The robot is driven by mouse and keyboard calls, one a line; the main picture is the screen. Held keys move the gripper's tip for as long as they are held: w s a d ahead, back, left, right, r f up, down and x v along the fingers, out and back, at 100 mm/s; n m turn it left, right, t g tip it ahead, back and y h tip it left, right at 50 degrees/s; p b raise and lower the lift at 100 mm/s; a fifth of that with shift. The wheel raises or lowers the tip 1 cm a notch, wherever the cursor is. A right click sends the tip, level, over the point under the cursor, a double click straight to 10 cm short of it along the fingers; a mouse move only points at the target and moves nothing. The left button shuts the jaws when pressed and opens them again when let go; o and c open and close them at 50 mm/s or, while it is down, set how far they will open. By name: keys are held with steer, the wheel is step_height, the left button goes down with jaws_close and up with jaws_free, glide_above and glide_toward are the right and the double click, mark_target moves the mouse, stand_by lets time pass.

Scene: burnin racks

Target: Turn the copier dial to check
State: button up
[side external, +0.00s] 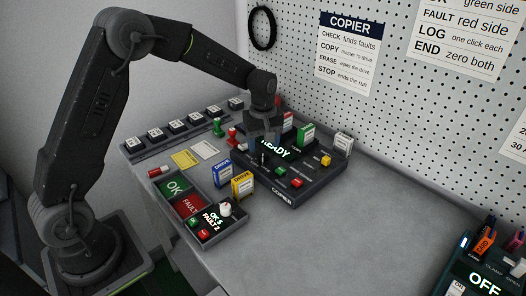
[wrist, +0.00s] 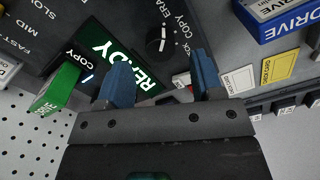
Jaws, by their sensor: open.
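The copier (side external: 318,182) is a dark box on the bench with a lit READY screen (side external: 276,149). The screen also shows in the wrist view (wrist: 128,58). The copier dial (wrist: 158,40) is a round black knob with a white line. CHECK, COPY and ERASE labels, partly cut off, stand around it in the wrist view. I cannot tell surely which label the line points to. My gripper (side external: 264,145) hangs over the copier, pointing down. Its two blue fingers are apart and empty in the wrist view (wrist: 162,80), with the dial beyond the gap between the tips.
A green drive (side external: 306,134) stands upright at the copier's back, with a white one (side external: 343,145) beside it. Blue (side external: 222,172) and yellow (side external: 242,187) drives stand near the OK/FAULT tray (side external: 232,232). A pegboard (side external: 400,120) rises behind. The front bench is clear.

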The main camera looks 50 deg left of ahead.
mark_target(263, 153)
steer(key=shift+f, duration=1.7)
steer(key=c, duration=0.9)
